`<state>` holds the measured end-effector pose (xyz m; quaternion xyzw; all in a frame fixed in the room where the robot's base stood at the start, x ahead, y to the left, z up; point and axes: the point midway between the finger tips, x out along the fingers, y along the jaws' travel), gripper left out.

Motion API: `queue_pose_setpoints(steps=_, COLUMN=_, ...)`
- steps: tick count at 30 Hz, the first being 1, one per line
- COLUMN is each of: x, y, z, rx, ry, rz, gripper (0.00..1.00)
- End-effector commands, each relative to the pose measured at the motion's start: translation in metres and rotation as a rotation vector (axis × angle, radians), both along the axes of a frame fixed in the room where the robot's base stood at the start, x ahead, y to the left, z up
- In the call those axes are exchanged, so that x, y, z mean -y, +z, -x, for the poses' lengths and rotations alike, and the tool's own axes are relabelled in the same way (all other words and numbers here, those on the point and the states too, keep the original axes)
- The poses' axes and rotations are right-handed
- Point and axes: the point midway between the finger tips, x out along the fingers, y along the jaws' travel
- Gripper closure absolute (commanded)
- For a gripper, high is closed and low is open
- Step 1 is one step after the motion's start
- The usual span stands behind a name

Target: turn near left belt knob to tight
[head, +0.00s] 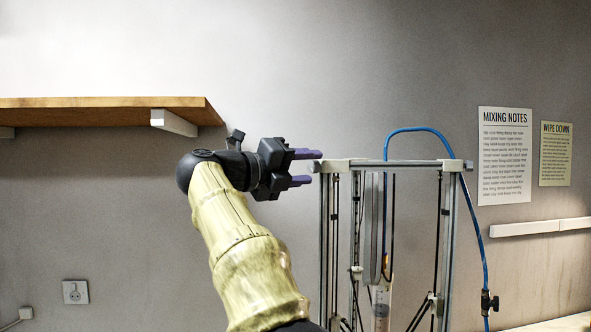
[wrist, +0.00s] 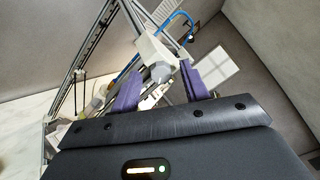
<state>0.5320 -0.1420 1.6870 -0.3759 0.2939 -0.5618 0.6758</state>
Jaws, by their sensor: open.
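The delta printer frame (head: 405,163) has grey metal posts with black belts running down them. A white corner bracket (head: 331,166) sits at its near left top, and it also shows in the wrist view (wrist: 151,47). In the wrist view a grey rounded knob (wrist: 161,72) sits under that bracket. My gripper (head: 314,168) is open just left of the bracket, its two purple fingers one above the other. In the wrist view my gripper (wrist: 163,82) has one finger on each side of the knob. I cannot tell whether the fingers touch it.
A blue hose (head: 468,205) arches over the frame and runs down its right side to a black valve (head: 488,302). A wooden shelf (head: 100,110) hangs on the wall at upper left. Two paper notices (head: 505,155) are on the right wall.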

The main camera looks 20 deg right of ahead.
Motion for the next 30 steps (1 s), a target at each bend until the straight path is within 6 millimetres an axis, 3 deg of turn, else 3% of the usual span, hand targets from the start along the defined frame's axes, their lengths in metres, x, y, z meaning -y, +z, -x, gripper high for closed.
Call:
queue_pose_setpoints(steps=8, x=-0.026, y=-0.002, z=0.004, rx=0.001, ry=0.004, rz=0.0, gripper=0.55)
queue_pose_setpoints(steps=24, x=-0.132, y=-0.004, z=0.024, rx=-0.001, ry=0.005, rz=0.0, gripper=0.55)
queue_pose_setpoints(steps=30, x=-0.163, y=-0.004, z=0.031, rx=-0.001, ry=0.003, rz=0.0, gripper=0.55)
